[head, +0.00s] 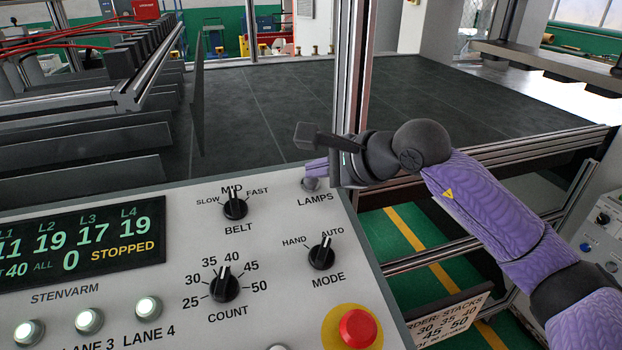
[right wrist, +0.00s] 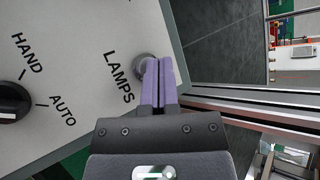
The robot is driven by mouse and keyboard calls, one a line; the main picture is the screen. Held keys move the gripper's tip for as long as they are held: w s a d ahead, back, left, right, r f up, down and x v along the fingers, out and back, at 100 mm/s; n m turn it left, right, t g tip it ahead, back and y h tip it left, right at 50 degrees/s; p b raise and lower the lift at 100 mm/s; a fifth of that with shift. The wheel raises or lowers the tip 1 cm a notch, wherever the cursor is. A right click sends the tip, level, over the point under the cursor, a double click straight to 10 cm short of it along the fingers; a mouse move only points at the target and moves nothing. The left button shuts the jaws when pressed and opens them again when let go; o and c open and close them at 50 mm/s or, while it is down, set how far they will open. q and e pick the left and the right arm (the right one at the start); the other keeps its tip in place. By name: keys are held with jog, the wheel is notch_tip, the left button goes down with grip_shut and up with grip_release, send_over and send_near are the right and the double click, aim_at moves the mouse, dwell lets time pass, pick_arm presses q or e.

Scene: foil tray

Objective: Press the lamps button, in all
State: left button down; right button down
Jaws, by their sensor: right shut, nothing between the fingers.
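The lamps button (head: 311,185) is a small grey round button at the panel's upper right corner, above the word LAMPS. My right gripper (head: 312,167) is shut and empty, with its purple fingers over the button's far edge. In the right wrist view the closed fingertips (right wrist: 158,64) overlap the right side of the grey lamps button (right wrist: 144,66). I cannot tell whether they touch it or whether it is pressed in. My left gripper is not in view.
The grey panel (head: 180,210) also carries the MODE knob (head: 321,254), BELT knob (head: 235,207), COUNT knob (head: 224,287) and a red stop button (head: 357,328). A display (head: 80,240) reads STOPPED. A metal post (head: 350,70) rises behind my gripper. A dark belt (head: 260,110) lies beyond.

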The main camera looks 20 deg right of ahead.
jog(key=shift+w+f+b, duration=0.1)
jog(key=shift+f+b, duration=0.25)
jog(key=shift+f, duration=0.05)
dwell(0.5)
jog(key=shift+s+r+p, duration=0.25)
jog(key=shift+r+p, duration=0.2)
jog(key=shift+r, duration=0.4)
jog(key=shift+r, duration=0.1)
jog(key=r+p, duration=0.1)
jog(key=r, duration=0.1)
jog(key=s+r+p, duration=0.1)
jog(key=r, duration=0.1)
jog(key=shift+s+r+p, duration=0.2)
jog(key=shift+r+p, duration=0.1)
jog(key=shift+p, duration=0.1)
